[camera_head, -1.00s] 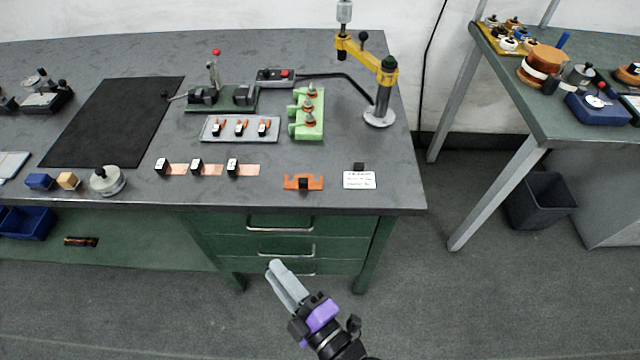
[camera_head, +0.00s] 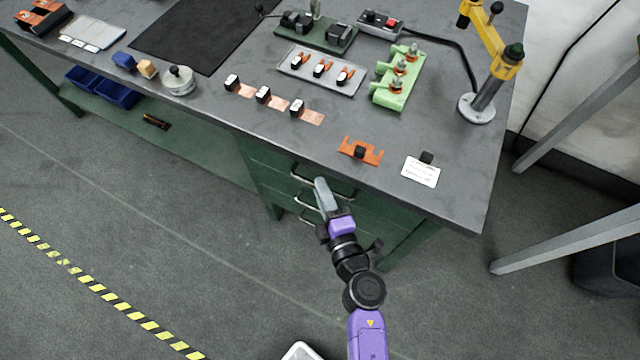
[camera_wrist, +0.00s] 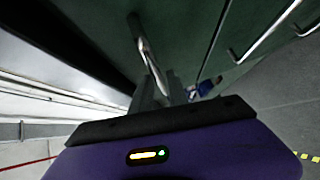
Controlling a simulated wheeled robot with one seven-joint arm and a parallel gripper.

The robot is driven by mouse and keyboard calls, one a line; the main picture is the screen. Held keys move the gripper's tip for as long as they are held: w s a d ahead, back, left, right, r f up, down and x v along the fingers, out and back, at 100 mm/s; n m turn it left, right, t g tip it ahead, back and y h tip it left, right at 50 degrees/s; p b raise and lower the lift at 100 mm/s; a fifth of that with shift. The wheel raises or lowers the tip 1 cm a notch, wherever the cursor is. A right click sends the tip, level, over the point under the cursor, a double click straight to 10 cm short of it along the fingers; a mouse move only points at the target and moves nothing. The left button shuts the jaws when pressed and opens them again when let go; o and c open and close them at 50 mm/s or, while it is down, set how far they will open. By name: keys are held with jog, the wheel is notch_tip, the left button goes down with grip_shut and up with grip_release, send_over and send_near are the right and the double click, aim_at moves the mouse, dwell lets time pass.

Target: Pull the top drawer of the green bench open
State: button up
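The green bench (camera_head: 262,180) has a stack of drawers under its grey top. The top drawer's metal bar handle (camera_head: 342,192) is just below the bench edge, and the drawer looks closed. My gripper (camera_head: 321,184) is at this handle, its grey fingers overlapping the bar's middle in the head view. In the wrist view the handle (camera_wrist: 147,50) runs down to the fingers (camera_wrist: 160,90), and its near end is hidden by them. I cannot tell whether the fingers are closed around the bar or only beside it. A lower drawer's handle (camera_head: 305,203) is partly visible left of my gripper.
On the bench top near the edge are an orange bracket (camera_head: 360,151) and a white card (camera_head: 421,172). Blue bins (camera_head: 118,93) sit on the lower shelf at left. The floor (camera_head: 180,240) in front is clear, with a yellow-black striped line (camera_head: 98,289).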

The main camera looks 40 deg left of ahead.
jog(key=shift+x, duration=0.95)
jog(key=shift+s, duration=0.1)
jog(key=shift+c, duration=0.4)
grip_shut()
dwell(0.3)
